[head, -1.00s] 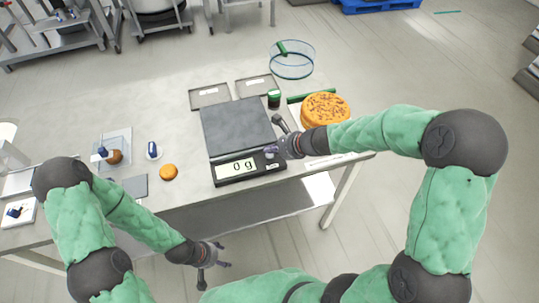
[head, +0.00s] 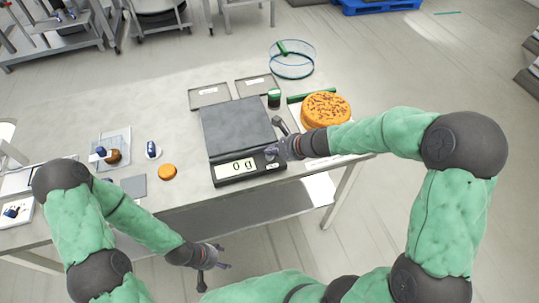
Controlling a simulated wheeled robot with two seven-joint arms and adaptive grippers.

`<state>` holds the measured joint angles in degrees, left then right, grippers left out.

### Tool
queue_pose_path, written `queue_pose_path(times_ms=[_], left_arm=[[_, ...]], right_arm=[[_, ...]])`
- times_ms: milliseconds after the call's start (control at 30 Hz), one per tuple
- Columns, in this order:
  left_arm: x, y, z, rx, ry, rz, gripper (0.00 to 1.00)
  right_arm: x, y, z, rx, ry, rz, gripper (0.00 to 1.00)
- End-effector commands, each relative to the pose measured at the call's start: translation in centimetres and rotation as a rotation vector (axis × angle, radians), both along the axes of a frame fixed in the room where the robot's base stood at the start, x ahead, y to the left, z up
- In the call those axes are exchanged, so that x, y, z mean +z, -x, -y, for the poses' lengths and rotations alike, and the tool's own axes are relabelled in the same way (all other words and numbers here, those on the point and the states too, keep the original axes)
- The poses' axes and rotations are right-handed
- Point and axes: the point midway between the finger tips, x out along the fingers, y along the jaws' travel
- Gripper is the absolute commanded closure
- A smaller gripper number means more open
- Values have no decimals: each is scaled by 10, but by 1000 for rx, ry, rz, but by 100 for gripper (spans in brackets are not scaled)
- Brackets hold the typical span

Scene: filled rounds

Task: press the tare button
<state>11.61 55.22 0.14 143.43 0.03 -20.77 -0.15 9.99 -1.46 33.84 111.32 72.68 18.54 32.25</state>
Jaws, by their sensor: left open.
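The scale (head: 237,132) has a dark square platform and a black front panel. Its lit display (head: 237,168) reads 0 g, and the platform is empty. My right gripper (head: 273,152) is at the right end of the front panel, its fingertips over the spot right of the display. Whether the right gripper is open or shut does not show clearly. My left gripper (head: 213,268) is open and empty, below and in front of the table edge.
A large orange round cake (head: 326,110) stands right of the scale near my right forearm.

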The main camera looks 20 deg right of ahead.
Motion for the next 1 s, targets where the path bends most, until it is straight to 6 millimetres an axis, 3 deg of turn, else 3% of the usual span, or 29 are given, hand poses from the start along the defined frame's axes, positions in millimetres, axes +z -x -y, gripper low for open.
queue_pose_path(times_ms=[1000], left_arm=[[-1, 0, 0, 0, 0, 0, 38]], right_arm=[[-2, 0, 0, 0, 1, -1, 100]])
